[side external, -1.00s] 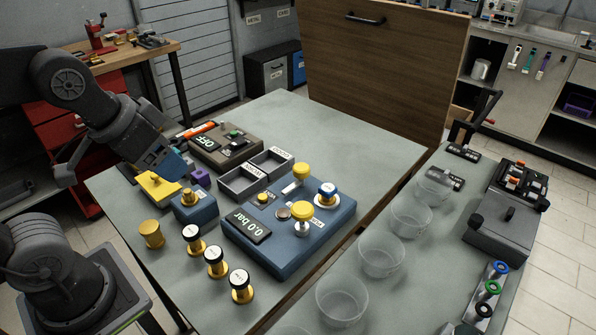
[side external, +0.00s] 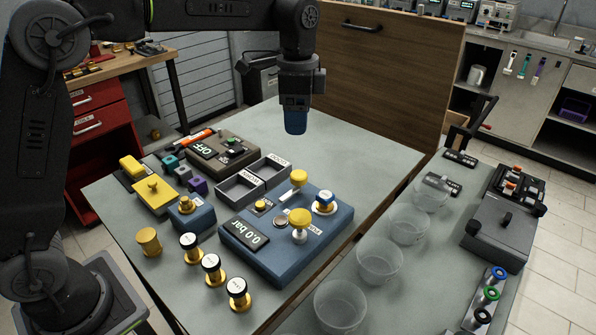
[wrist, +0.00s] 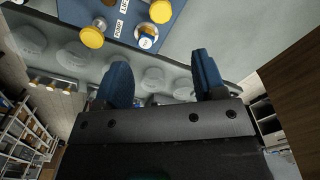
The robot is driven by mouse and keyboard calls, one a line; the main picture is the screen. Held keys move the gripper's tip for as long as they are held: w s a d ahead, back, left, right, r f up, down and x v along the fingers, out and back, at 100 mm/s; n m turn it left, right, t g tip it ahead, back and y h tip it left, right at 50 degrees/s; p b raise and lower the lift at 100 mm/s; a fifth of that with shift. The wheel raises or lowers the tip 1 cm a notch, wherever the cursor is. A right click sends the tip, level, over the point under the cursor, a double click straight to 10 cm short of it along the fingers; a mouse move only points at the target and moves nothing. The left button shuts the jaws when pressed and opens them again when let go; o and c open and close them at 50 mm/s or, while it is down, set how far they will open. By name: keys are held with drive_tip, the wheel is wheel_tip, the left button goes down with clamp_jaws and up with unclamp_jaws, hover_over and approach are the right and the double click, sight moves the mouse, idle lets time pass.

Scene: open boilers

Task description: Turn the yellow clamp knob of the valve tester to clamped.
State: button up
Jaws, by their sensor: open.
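The valve tester (side external: 262,268) is a blue box with a 0.0 bar display. It bears a rear yellow knob (side external: 298,178) and a front yellow knob (side external: 300,217) by a label that seems to read PUMP; the rear knob's label is too small to read. A valve with a white and blue top (side external: 324,202) stands upright at the tester's right side. My gripper (side external: 296,130) hangs above the table behind the tester, apart from both knobs. In the wrist view my gripper's fingers (wrist: 162,80) are spread and empty, with the tester (wrist: 185,8) beyond them.
Several gold valves (side external: 212,268) stand in front. Clear cups (side external: 378,262) line the right bench. A brown panel (side external: 390,85) rises behind. The rear table is clear.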

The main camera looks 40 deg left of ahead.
sight(298, 174)
wheel_tip(298, 174, down, 14)
drive_tip(key=shift+r, duration=0.1)
idle(0.4)
drive_tip(key=shift+c, duration=0.2)
drive_tip(key=c, duration=0.9)
